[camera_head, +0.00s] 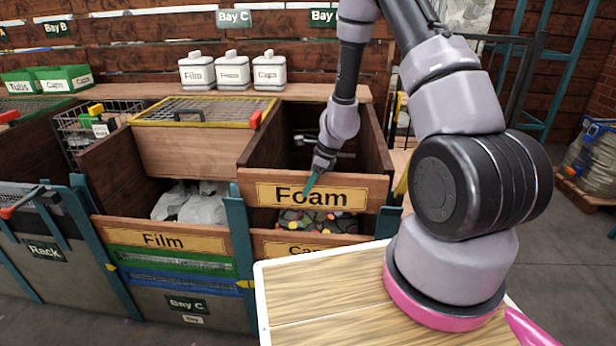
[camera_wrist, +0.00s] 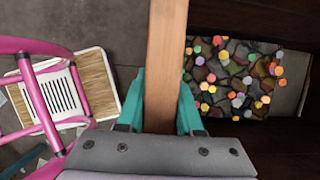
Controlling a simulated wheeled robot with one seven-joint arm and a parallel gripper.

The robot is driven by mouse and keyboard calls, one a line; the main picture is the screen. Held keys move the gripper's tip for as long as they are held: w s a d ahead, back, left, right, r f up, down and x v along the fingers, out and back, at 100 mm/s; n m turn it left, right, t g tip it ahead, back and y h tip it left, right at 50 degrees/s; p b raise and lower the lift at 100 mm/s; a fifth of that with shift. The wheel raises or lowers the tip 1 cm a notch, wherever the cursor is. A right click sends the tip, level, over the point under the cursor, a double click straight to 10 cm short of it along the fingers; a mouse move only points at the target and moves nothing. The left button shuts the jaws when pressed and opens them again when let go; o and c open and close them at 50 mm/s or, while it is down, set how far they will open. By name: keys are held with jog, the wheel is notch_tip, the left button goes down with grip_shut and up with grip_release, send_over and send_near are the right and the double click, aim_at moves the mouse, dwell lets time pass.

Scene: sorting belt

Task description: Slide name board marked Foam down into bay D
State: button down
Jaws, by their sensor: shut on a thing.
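The wooden name board marked Foam (camera_head: 362,193) stands level across the front of the right-hand bay. My gripper (camera_head: 314,178) is shut on its top edge near the middle. In the wrist view the board (camera_wrist: 167,40) is a brown strip between the two teal fingers (camera_wrist: 162,98). A lower board reading "Ca…" (camera_head: 268,246) sits beneath it, with a gap between them. Teal posts stand at the left (camera_head: 240,222) and right (camera_head: 388,222) of the bay. I cannot tell whether the board's ends are in the posts' slots. The sign above (camera_head: 322,17) is partly hidden by my arm.
Colourful caps (camera_wrist: 230,80) lie inside the bay behind the board. The bay to the left has a Film board (camera_head: 160,240) and pale bags (camera_head: 190,203). Three labelled jars (camera_head: 232,71) stand on the shelf behind. A yellow-framed mesh lid (camera_head: 195,108) covers part of the left bay.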

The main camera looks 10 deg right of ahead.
aim_at(321, 190)
notch_tip(321, 190, down, 10)
dwell(0.6)
jog(key=shift+f, duration=0.2)
jog(key=shift+f, duration=0.45)
jog(key=shift+c, duration=2.4)
grip_release()
jog(key=v, duration=1)
jog(key=shift+d+r, duration=0.1)
jog(key=shift+r, duration=0.3)
